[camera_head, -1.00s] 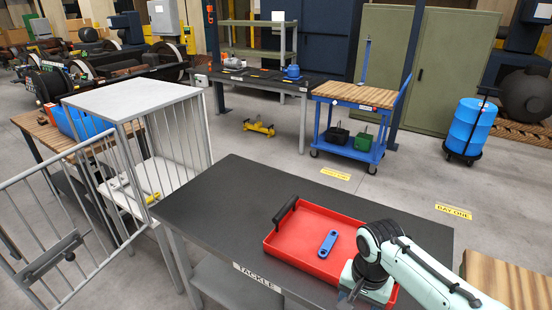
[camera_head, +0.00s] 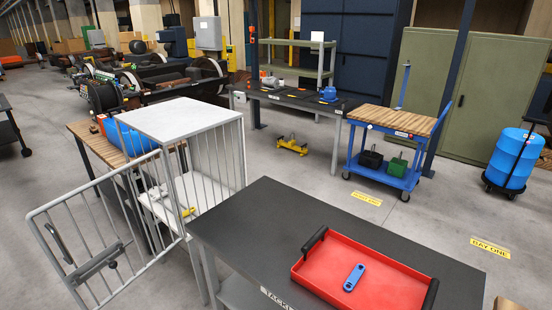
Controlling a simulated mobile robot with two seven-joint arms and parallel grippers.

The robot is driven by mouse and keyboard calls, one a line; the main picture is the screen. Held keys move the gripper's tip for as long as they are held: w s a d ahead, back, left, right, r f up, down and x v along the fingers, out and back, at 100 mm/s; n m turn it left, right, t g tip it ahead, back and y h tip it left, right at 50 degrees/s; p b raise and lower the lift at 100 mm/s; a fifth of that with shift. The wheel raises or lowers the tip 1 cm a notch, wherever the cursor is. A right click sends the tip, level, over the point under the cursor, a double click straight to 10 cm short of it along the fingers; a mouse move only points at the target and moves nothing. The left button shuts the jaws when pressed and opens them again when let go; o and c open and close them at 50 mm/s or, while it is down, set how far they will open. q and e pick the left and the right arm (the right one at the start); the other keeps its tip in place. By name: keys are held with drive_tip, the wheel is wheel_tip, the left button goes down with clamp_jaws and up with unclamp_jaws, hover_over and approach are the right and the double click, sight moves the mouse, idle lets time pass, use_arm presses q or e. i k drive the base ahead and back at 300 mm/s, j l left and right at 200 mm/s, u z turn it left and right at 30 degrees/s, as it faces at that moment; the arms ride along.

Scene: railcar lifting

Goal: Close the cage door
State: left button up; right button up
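The cage (camera_head: 191,121) is a grey barred cabinet with a pale flat top at the left of the table. Its barred door (camera_head: 97,227) stands open, swung out to the left and toward me. A grey latch plate with a handle (camera_head: 96,262) sits on the door. Inside the cage, a shelf holds small items, among them a yellow one (camera_head: 188,212). Neither of my grippers shows in this view.
The dark TACKLE table (camera_head: 262,215) stands right of the cage, with a red tray (camera_head: 318,268) holding a blue link (camera_head: 354,277). A wooden bench (camera_head: 92,139) with a blue box stands behind the cage. A blue cart (camera_head: 390,165) stands farther back.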

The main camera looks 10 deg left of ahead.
sight(68, 279)
drive_tip(key=u, duration=1.5)
